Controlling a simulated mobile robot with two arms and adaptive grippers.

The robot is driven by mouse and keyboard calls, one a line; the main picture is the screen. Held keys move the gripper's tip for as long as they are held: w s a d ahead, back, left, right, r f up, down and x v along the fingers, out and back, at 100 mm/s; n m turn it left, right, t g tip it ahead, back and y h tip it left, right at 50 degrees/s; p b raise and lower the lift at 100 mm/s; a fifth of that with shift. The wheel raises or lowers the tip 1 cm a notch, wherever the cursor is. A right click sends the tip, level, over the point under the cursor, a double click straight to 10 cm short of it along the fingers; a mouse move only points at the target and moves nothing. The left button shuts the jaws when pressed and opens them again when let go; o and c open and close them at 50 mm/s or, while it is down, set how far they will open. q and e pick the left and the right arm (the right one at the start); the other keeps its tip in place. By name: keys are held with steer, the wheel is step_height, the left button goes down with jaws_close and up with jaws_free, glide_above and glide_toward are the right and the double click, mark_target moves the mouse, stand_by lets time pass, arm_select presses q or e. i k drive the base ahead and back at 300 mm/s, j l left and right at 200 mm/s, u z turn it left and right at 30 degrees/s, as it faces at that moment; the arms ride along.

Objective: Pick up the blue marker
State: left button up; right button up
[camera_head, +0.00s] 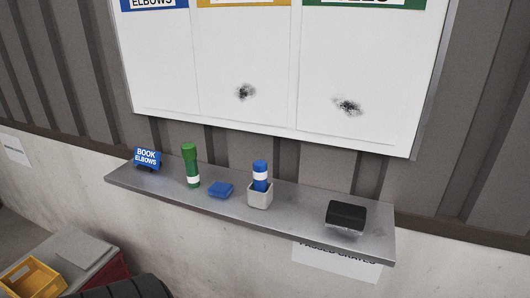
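The blue marker (261,169), with a white band, stands upright in a small light-grey square cup (260,199) on the grey shelf (300,217). The cup hides its lower part. Neither of my grippers is in view.
On the shelf, a green marker (190,164) stands upright at the left, beside a "BOOK ELBOWS" sign (147,158). A blue block (220,190) lies left of the cup, and a black eraser-like block (346,215) lies right. A smudged whiteboard (270,60) hangs above. A yellow bin (35,278) is lower left.

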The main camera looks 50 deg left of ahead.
mark_target(259, 167)
steer(key=u, duration=1.6)
